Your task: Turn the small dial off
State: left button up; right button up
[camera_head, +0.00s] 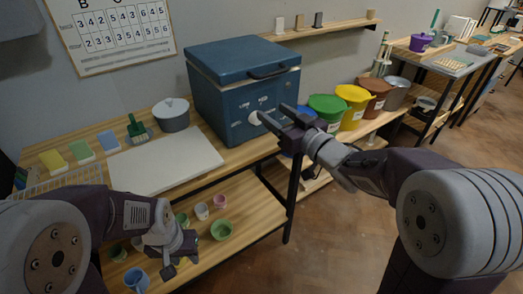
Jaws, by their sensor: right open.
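The blue kiln-like box (215,95) stands on the wooden bench, with a dark handle on its lid. Its front face carries pale controls. A larger white round dial (254,117) sits low on that face, and small pale marks or knobs (262,99) sit above it; I cannot tell which is the small dial or how it is set. My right gripper (273,112) is open in front of the box's right part, one fingertip overlapping the larger dial's edge in view. I cannot tell whether it touches. My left gripper (172,262) is low before the bench, away from the box, its jaws unclear.
A white board (165,160), a grey lidded pot (171,115) and a green brush (137,128) are on the bench left of the box. Green (328,106), yellow (353,105) and brown buckets stand to its right. Small cups and bowls (221,230) occupy the lower shelf.

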jog(key=b, duration=0.6)
send_near(259, 122)
jog(key=b+x, duration=0.1)
jog(key=x, duration=0.7)
jog(key=shift+w+a+r, duration=0.1)
jog(key=shift+w+a, duration=0.05)
jog(key=shift+w, duration=0.1)
pick_arm(q)
notch_tip(259, 122, down, 11)
pick_arm(e)
grip_shut()
